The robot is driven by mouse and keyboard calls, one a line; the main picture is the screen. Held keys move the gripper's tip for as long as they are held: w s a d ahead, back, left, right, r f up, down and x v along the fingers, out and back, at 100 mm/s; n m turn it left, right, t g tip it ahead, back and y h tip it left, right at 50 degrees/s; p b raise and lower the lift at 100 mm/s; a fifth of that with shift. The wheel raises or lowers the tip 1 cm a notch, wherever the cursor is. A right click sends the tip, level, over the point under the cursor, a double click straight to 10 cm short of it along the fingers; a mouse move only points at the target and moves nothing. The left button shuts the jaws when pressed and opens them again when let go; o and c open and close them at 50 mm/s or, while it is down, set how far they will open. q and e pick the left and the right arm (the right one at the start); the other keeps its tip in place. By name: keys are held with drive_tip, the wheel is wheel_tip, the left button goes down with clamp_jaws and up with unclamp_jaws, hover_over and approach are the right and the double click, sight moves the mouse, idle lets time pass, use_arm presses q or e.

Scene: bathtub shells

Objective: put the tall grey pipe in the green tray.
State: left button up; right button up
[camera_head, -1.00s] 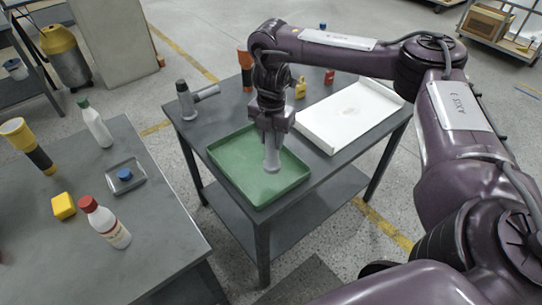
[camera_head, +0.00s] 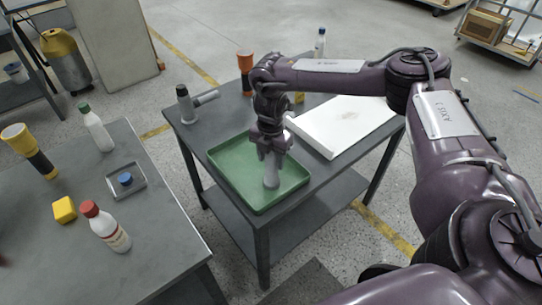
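My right gripper (camera_head: 271,150) points down over the green tray (camera_head: 225,180) on the middle table. It is shut on the tall grey pipe (camera_head: 271,176). The pipe is upright, inside the tray's outline, right of its middle. Its lower end is at or very near the tray floor; I cannot tell whether it touches. The gripper covers the pipe's upper part. The rest of the tray looks empty. My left gripper is not in view.
A white tray (camera_head: 345,122) lies right of the green one. The left table holds a red-capped bottle (camera_head: 105,228), a green-capped bottle (camera_head: 96,127), a yellow block (camera_head: 64,210) and a flashlight (camera_head: 30,150).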

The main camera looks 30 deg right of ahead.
drive_tip(key=shift+o, duration=0.3)
drive_tip(key=shift+r, duration=0.1)
drive_tip(key=shift+r, duration=0.25)
wheel_tip(320, 180, up, 12)
drive_tip(key=p, duration=0.1)
drive_tip(key=shift+f, duration=0.15)
